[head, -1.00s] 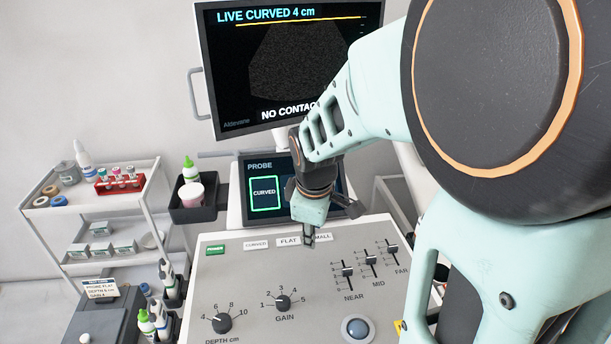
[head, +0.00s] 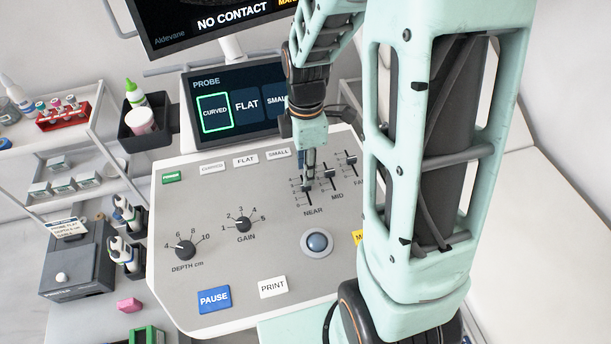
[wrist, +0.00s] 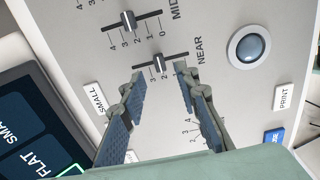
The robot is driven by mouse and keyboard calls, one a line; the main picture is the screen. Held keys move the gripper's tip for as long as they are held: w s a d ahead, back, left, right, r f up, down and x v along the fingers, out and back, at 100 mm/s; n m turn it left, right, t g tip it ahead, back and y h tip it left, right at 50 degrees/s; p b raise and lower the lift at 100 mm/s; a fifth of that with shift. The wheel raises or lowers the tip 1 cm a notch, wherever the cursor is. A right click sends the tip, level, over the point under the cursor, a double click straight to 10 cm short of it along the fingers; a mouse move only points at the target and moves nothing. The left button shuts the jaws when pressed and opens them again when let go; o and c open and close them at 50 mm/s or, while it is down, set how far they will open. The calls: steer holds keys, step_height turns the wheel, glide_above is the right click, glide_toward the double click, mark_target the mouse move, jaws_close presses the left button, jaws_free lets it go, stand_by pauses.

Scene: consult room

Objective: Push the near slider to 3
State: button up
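The near slider is a black cap with a white line on a short track. In the wrist view the near slider (wrist: 158,62) stands about mid-track, just beyond and between my fingertips. Its exact number is hard to read, since my left finger covers part of the scale. My gripper (wrist: 160,72) is open, one finger toward each end of the track, with no clear contact. In the head view my gripper (head: 309,172) points down at the near slider (head: 306,188), partly covering its track.
The mid slider (head: 327,174) and far slider (head: 351,159) sit right beside it. The trackball (head: 317,242), gain knob (head: 243,224) and depth knob (head: 185,250) share the panel. The probe screen (head: 237,105) stands behind. The screen above reads NO CONTACT.

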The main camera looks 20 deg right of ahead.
steer(key=shift+f, duration=2.75)
jaws_close()
